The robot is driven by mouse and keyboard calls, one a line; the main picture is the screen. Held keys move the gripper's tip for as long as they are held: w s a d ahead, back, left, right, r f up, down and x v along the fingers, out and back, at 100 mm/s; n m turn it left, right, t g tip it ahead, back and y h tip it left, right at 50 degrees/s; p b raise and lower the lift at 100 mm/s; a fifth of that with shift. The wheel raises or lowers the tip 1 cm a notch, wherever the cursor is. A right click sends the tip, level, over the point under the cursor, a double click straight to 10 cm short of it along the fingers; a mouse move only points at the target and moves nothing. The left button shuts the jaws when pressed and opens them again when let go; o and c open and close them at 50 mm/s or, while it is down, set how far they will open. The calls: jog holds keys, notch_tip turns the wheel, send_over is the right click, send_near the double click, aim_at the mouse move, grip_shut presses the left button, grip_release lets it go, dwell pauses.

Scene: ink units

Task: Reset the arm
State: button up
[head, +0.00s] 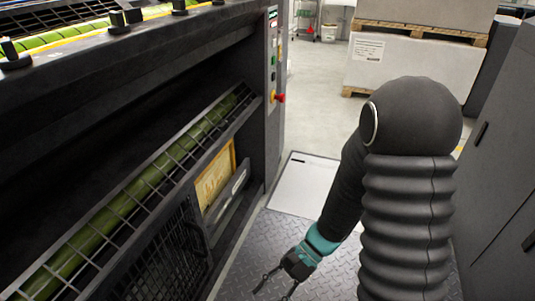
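My arm, in a dark ribbed sleeve, stands at the right of the head view and bends down toward the lower middle. My gripper (275,284) is at its end, past a teal band, low over the metal tread-plate floor. Its two thin fingers are spread apart with nothing visible between them. The fingertips lie near the bottom edge of the picture, and one is partly cut off.
A dark printing machine (110,95) with a green roller (140,185) behind a grille fills the left. A control panel with a red knob (279,98) is at its end. Grey cabinets (505,150) stand right.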

jog(key=d+r+n+t+h+p, duration=0.2)
jog(key=d+r+n+t+h, duration=0.65)
jog(key=d+r, duration=0.75)
notch_tip(320, 180, up, 10)
jog(key=s+t, duration=0.1)
jog(key=t, duration=0.2)
jog(key=shift+s+a+f+t+h, duration=0.25)
jog(key=shift+s+a+t+h, duration=0.1)
jog(key=shift+h, duration=0.1)
jog(key=shift+a, duration=0.1)
